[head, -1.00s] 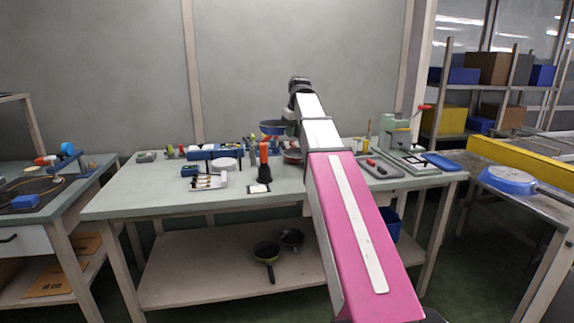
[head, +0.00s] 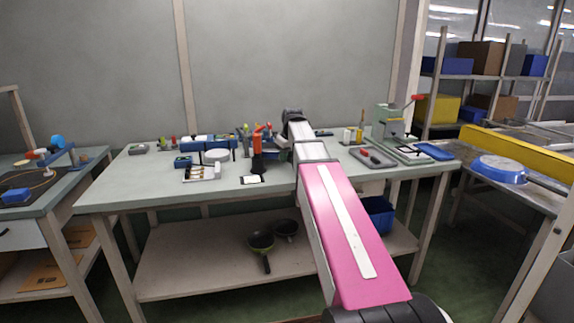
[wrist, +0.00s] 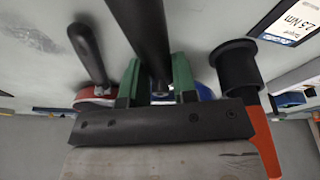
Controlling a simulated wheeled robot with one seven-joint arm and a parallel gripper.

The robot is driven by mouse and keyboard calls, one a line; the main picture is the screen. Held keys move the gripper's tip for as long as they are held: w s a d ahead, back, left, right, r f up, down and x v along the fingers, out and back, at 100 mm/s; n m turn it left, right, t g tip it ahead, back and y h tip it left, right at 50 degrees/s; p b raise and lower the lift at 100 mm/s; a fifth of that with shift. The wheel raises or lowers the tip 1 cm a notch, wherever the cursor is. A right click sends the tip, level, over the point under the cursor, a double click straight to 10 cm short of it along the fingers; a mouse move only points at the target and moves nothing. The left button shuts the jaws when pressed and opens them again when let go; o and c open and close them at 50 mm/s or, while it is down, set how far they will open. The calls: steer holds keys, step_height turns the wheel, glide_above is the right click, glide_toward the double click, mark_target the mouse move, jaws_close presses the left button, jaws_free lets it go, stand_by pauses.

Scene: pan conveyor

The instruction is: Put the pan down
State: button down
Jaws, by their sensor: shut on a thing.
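My gripper (wrist: 158,84) is shut on the dark handle of a blue pan (wrist: 203,92), its green fingers on either side of the handle. In the wrist view the pan body is mostly hidden behind the gripper. A second pan, red with a dark handle (wrist: 88,52), lies on the table at the left of that view, beside the held one. In the head view the arm hides my gripper and most of the pans, over the rear middle of the workbench (head: 130,192). I cannot tell whether the held pan touches the bench top.
An orange tool in a black round stand (wrist: 238,68) is close to the right of my gripper in the wrist view, near a torque card (wrist: 285,22). A blue pan (head: 498,168) sits on the right table.

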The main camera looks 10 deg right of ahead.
steer(key=x, duration=0.3)
steer(key=shift+s+d+f, duration=0.1)
steer(key=shift+s+f, duration=0.15)
steer(key=shift+s, duration=0.05)
steer(key=c, duration=0.9)
jaws_free()
steer(key=shift+r, duration=0.15)
